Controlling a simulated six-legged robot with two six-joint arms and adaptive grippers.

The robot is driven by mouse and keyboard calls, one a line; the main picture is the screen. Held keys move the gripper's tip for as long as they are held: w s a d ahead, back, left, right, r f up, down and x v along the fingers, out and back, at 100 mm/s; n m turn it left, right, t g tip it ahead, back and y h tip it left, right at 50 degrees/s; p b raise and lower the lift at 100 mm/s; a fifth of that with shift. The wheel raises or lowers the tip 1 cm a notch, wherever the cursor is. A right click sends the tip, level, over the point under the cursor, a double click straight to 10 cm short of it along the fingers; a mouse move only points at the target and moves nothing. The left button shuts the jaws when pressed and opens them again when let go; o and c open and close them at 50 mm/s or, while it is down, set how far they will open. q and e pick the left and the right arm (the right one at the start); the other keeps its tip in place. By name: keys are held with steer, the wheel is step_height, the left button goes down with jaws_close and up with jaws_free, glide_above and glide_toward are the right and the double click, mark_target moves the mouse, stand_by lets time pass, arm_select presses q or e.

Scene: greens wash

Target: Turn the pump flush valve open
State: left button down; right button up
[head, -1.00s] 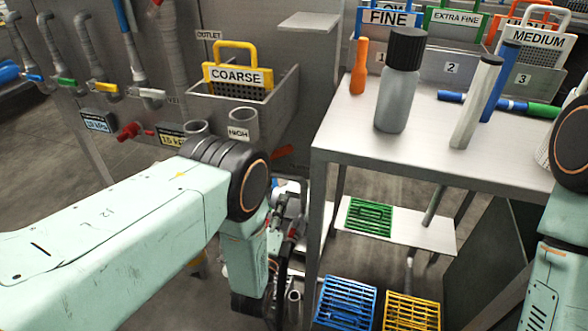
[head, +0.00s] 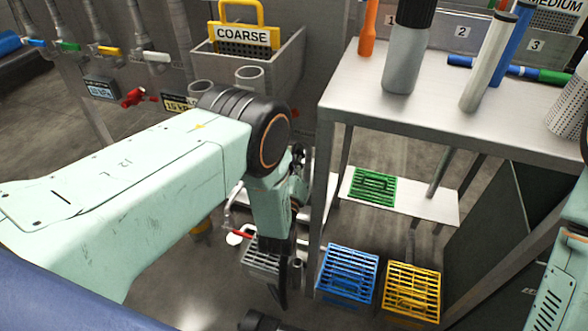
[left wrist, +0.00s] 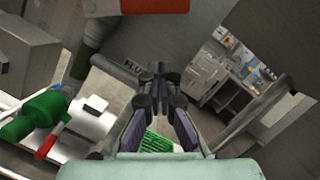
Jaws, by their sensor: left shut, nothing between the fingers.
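My left gripper (left wrist: 160,78) is shut and empty in the left wrist view. Its fingertips cover part of a label that starts with "FLU" (left wrist: 134,69) on a grey surface. Two red handles show there: a large one at the top edge (left wrist: 135,6), close to the camera, and a red-and-white one (left wrist: 48,142) by a green fitting (left wrist: 32,116) at lower left. I cannot tell which is the flush valve's. In the head view, my left arm hides much of the low pipework, where a red lever (head: 238,233) shows. My right gripper is out of view.
A steel table (head: 425,115) with bottles and tubes stands right of my left arm. Below are a shelf with a green grate (head: 373,187) and blue (head: 347,273) and yellow (head: 411,291) crates.

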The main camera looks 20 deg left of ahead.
arm_select(q)
steer(key=w+r, duration=0.1)
steer(key=w+a+r, duration=0.2)
steer(key=r, duration=0.1)
steer(key=shift+w+a+b, duration=0.2)
steer(key=shift+a+b, duration=0.05)
steer(key=shift+b, duration=0.15)
steer(key=shift+f, duration=0.1)
